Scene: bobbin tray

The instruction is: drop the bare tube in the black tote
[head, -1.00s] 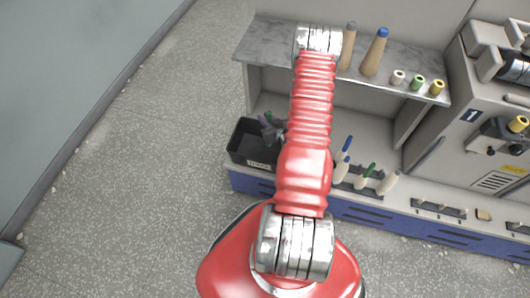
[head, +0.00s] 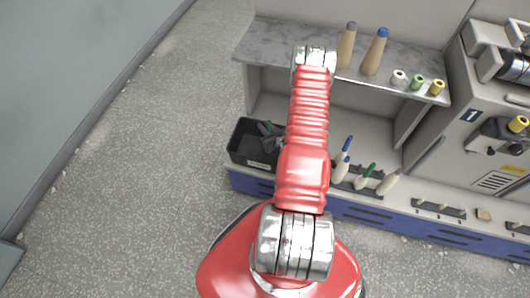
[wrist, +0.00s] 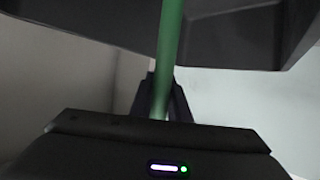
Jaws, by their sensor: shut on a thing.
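A slim green bare tube (wrist: 171,40) stands between the dark fingers of my gripper (wrist: 163,92) in the wrist view. My gripper is shut on it, and the tube runs up out of the picture. The black tote (head: 243,156) stands at the left end of the lower ledge in the head view. Its dark walls (wrist: 235,38) fill the top of the wrist view, beyond the fingers. In the head view my gripper (head: 269,137) is small and partly hidden behind my red arm, at the tote's right part. I cannot tell how high the tube is above the tote floor.
An upper shelf (head: 280,42) holds two tan cones (head: 373,55) and several small spools (head: 417,82). Several bobbins (head: 364,177) stand on pegs right of my arm. A grey machine (head: 480,120) is at the right. The floor at left is clear.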

